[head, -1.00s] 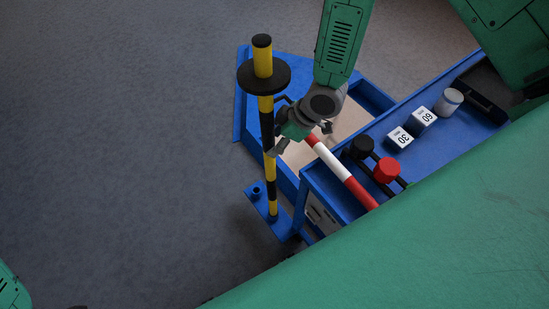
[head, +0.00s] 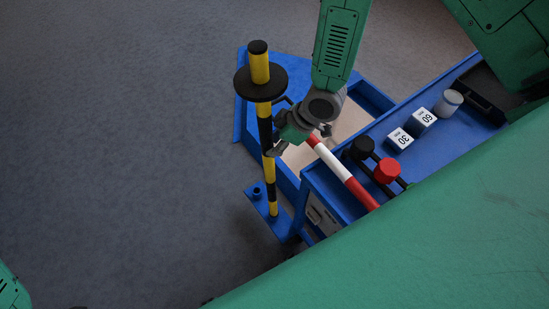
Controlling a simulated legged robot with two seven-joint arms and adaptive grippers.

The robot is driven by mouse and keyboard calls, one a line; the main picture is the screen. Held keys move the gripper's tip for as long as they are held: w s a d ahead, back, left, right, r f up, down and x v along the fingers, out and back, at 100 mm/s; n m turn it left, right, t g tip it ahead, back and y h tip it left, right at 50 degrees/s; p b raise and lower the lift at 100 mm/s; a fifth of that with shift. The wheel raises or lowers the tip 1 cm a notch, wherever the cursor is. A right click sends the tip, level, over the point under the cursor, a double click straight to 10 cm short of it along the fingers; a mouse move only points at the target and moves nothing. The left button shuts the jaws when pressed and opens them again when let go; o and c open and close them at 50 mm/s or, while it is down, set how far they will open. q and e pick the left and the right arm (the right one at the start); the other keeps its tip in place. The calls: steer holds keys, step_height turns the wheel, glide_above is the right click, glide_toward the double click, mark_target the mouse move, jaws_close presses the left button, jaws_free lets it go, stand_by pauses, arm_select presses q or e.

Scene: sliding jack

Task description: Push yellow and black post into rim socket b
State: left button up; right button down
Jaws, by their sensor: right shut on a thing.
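The yellow and black post (head: 269,168) stands nearly upright at the left side of the blue cart, with a black disc (head: 261,83) near its top. Its lower end meets a blue side bracket (head: 282,228); I cannot tell whether it is seated in a socket there. A small blue socket (head: 257,191) on the same bracket is empty, beside the post; no letter is readable. My right gripper (head: 271,146) is shut on the post below the disc. Of my left arm only a green piece shows at the lower left edge; its gripper is not seen.
A red and white bar (head: 345,172) lies by the cart's inner edge (head: 312,180). On the blue top stand black (head: 362,147) and red (head: 387,171) knobs, blocks marked 30 (head: 400,139) and 60 (head: 422,119), and a white-grey cylinder (head: 448,102). Grey floor left of the post is clear.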

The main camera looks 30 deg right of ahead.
steer(key=shift+a+r, duration=0.15)
steer(key=shift+a, duration=0.2)
arm_select(q)
steer(key=shift+a+r, duration=0.1)
steer(key=shift+a, duration=0.4)
arm_select(e)
steer(key=shift+r, duration=0.15)
arm_select(q)
steer(key=shift+d+p, duration=0.1)
steer(key=shift+p, duration=0.2)
steer(key=shift+d+r, duration=0.35)
steer(key=shift+r, duration=0.05)
arm_select(e)
steer(key=shift+d+r, duration=0.2)
steer(key=shift+d, duration=0.15)
arm_select(q)
steer(key=shift+a+p, duration=0.35)
arm_select(e)
steer(key=shift+a+r, duration=0.2)
steer(key=shift+a, duration=0.1)
arm_select(q)
steer(key=shift+d+r, duration=0.2)
arm_select(e)
steer(key=shift+d, duration=0.15)
